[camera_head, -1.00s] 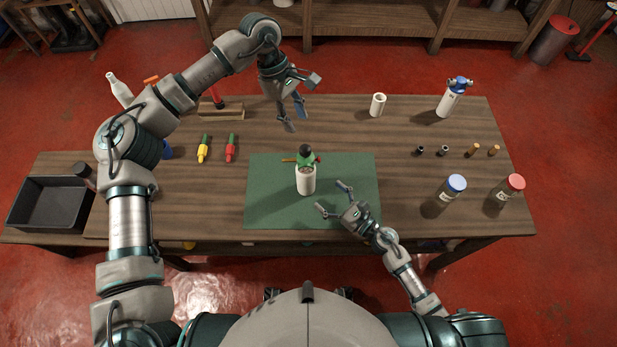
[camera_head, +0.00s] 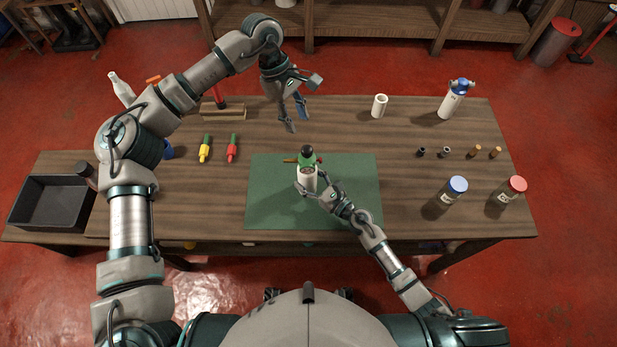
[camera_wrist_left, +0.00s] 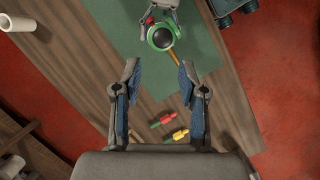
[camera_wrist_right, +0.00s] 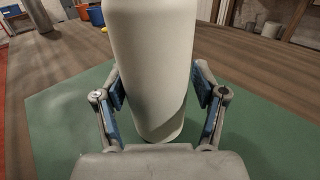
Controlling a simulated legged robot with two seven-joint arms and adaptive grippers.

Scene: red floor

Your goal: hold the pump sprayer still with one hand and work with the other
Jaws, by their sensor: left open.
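The pump sprayer (camera_head: 307,173) stands upright on the green mat (camera_head: 275,205), with a white body, a green head and a dark knob. A thin brown nozzle points left. My right gripper (camera_head: 311,181) has its fingers on either side of the white body, which also fills the middle of the right wrist view (camera_wrist_right: 152,60). Whether both pads press on it is unclear. My left gripper (camera_head: 298,113) is open and empty, above the table behind the sprayer. In the left wrist view, the green head (camera_wrist_left: 161,38) shows beyond its open fingers (camera_wrist_left: 157,75).
A yellow (camera_head: 205,150) and a red (camera_head: 232,150) tool lie left of the mat. A white tube (camera_head: 379,106), a blue-topped canister (camera_head: 452,100), and two jars (camera_head: 452,190) with blue and red lids stand right. A black tray (camera_head: 50,203) sits at far left.

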